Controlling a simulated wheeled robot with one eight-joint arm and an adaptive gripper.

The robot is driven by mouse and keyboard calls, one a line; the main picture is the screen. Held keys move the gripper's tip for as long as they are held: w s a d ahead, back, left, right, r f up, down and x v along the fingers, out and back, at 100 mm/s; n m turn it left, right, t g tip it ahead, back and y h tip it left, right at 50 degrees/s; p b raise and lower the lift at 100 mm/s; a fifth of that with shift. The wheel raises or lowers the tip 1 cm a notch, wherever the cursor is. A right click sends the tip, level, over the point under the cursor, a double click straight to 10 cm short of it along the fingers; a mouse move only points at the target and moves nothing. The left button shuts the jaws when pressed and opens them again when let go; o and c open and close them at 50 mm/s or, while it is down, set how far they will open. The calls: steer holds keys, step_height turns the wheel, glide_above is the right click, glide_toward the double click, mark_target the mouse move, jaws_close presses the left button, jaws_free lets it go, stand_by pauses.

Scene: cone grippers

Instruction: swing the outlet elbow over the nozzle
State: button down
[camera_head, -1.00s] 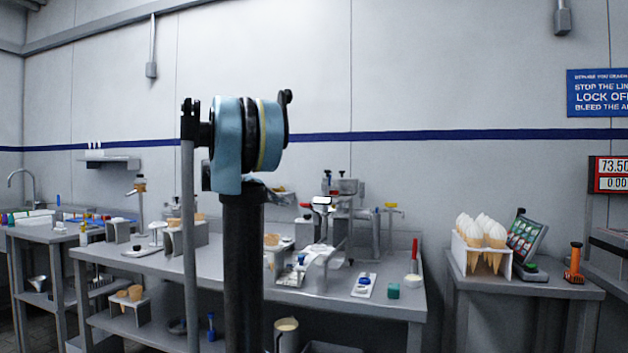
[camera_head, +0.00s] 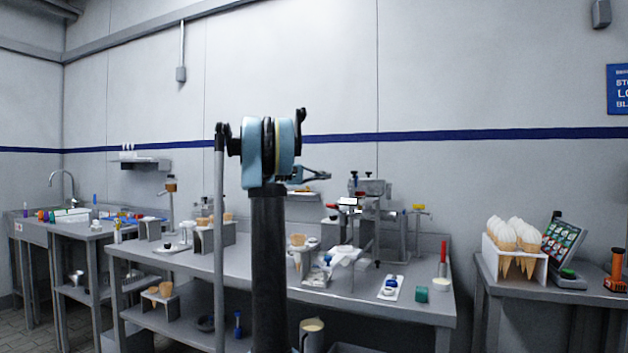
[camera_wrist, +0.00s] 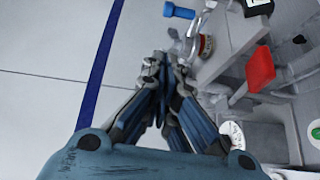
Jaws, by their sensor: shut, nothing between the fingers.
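A grey dispensing machine (camera_head: 372,215) with red and yellow handles stands at the back of the long bench. I cannot tell its outlet elbow from its nozzle at this size. My gripper (camera_head: 326,176) shows beyond my arm, above the bench and left of the machine, partly hidden by my own blue joint. In the wrist view my gripper (camera_wrist: 160,60) has its fingertips together with nothing between them. Beyond the fingertips lie metal fittings with a reddish band (camera_wrist: 206,46) and a blue knob (camera_wrist: 179,11); how far away they are is unclear.
A rack of filled cones (camera_head: 515,245) stands on the right table. A sink (camera_head: 70,212) is at far left. In the wrist view a red part (camera_wrist: 259,70) lies right.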

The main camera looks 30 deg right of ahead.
steer(key=shift+s+d+f, duration=0.1)
steer(key=shift+s+d, duration=0.65)
steer(key=shift+d, duration=0.3)
steer(key=shift+s+d, duration=0.8)
steer(key=shift+d, duration=0.2)
steer(key=shift+s+d+f, duration=0.1)
steer(key=shift+s+d, duration=0.65)
steer(key=shift+d, duration=0.3)
steer(key=shift+a+t, duration=0.15)
steer(key=shift+t, duration=0.15)
